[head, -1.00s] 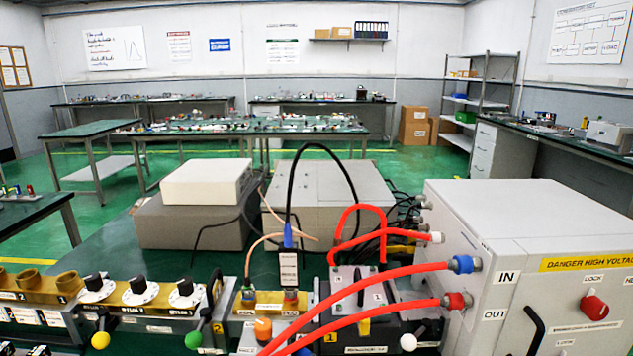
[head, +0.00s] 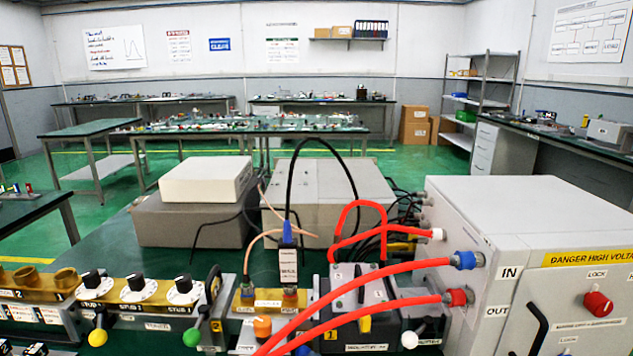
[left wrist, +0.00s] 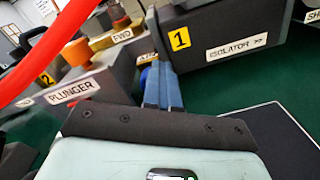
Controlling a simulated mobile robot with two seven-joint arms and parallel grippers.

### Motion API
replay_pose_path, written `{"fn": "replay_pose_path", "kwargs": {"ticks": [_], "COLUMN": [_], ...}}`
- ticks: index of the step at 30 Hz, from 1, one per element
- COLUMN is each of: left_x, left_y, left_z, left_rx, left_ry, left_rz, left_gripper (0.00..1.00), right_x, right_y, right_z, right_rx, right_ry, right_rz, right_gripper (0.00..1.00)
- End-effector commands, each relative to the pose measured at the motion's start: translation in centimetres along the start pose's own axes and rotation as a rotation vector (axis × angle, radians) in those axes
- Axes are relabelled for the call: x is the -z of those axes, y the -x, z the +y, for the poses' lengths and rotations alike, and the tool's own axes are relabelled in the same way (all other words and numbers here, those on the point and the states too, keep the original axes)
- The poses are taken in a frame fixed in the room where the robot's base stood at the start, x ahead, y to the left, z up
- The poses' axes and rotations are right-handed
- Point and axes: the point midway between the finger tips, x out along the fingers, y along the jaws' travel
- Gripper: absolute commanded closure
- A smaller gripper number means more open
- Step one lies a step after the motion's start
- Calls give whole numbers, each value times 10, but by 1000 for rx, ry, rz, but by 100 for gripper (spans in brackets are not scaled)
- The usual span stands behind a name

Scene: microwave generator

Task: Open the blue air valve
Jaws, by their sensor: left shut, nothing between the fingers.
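In the left wrist view, a blue part (left wrist: 147,77), likely the blue air valve, shows just left of my fingers. My right gripper is not in view.
The plunger block (left wrist: 75,92) stands left of my fingers and the isolator block (left wrist: 235,38) right. A red hose (left wrist: 45,50) crosses the left wrist view's upper left. In the head view, red hoses run to the grey cabinet (head: 520,230).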

Motion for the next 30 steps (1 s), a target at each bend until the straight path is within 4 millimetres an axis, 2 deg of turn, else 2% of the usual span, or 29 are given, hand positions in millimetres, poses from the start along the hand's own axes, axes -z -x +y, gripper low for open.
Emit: {"fn": "replay_pose_path", "kwargs": {"ticks": [1, 14, 23, 26, 30], "left_x": [0, -1, -8, -8, -9], "left_y": [-8, -8, -8, -3, 14], "left_z": [20, 20, 19, 18, 14], "left_rx": [-53, -53, -54, -52, -43], "left_ry": [3, 3, 3, 3, 5], "left_rz": [-3, -3, -4, -4, -5], "left_gripper": [100, 100, 100, 100, 100], "right_x": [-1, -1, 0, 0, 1], "right_y": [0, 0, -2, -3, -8], "right_z": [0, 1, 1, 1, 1], "right_rx": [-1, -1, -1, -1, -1], "right_ry": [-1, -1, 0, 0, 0], "right_rz": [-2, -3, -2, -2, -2], "right_gripper": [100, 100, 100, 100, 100]}}
